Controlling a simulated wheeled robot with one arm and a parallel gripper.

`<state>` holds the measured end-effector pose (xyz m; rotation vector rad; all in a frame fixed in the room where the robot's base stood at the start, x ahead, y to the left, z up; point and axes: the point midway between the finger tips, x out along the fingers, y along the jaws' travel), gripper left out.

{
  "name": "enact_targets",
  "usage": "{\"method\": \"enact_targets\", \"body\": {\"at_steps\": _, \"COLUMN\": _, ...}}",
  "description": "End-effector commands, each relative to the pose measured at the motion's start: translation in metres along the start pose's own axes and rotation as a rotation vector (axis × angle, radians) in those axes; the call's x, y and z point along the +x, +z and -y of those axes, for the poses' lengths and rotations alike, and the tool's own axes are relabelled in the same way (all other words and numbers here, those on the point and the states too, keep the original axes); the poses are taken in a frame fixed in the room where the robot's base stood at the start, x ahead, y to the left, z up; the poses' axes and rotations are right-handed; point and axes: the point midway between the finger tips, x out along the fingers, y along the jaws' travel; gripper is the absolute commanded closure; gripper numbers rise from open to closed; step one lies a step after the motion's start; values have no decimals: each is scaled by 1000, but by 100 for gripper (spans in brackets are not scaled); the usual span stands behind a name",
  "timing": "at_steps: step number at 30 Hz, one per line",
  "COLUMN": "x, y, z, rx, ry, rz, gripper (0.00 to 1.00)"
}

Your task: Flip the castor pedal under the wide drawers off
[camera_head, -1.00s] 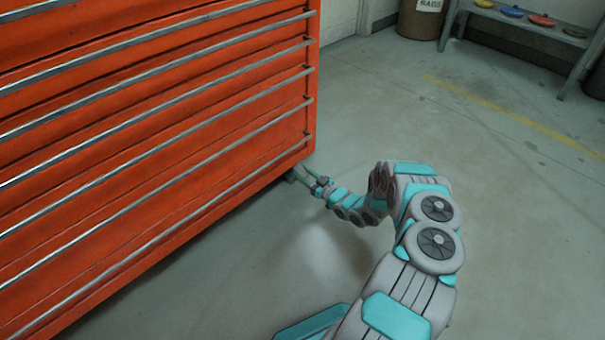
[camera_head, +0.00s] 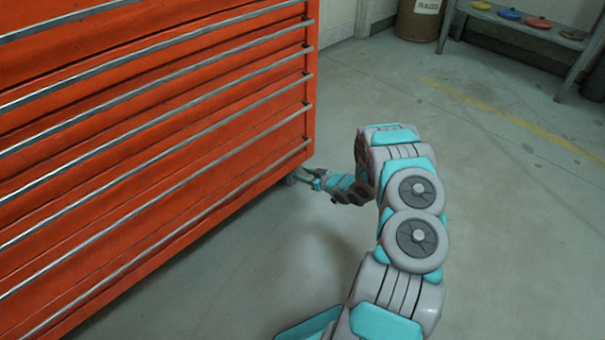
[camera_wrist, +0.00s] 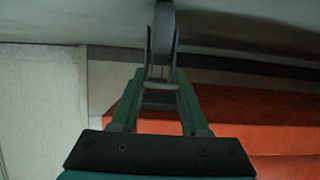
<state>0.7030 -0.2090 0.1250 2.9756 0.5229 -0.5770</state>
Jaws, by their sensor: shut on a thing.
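The wide orange-red drawers (camera_head: 150,140) fill the left of the head view, with long metal handles. In the wrist view, the castor wheel (camera_wrist: 164,32) stands straight ahead, above the fingertips. My gripper's green fingers (camera_wrist: 161,82) are closed in on the small grey castor pedal (camera_wrist: 160,98) between them. The pedal is partly hidden by the fingers, and its exact tilt is hard to tell.
The concrete floor (camera_head: 480,200) to the right of the drawers is clear. The drawers' underside edge sits close above my gripper.

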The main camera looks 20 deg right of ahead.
Motion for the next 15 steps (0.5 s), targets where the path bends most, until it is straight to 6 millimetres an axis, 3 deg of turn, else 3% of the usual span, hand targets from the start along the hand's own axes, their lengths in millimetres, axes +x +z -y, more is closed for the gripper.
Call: {"method": "enact_targets", "body": {"at_steps": 15, "x": -2, "y": -6, "z": 0, "rx": -1, "ry": -1, "rz": 123, "gripper": 100}}
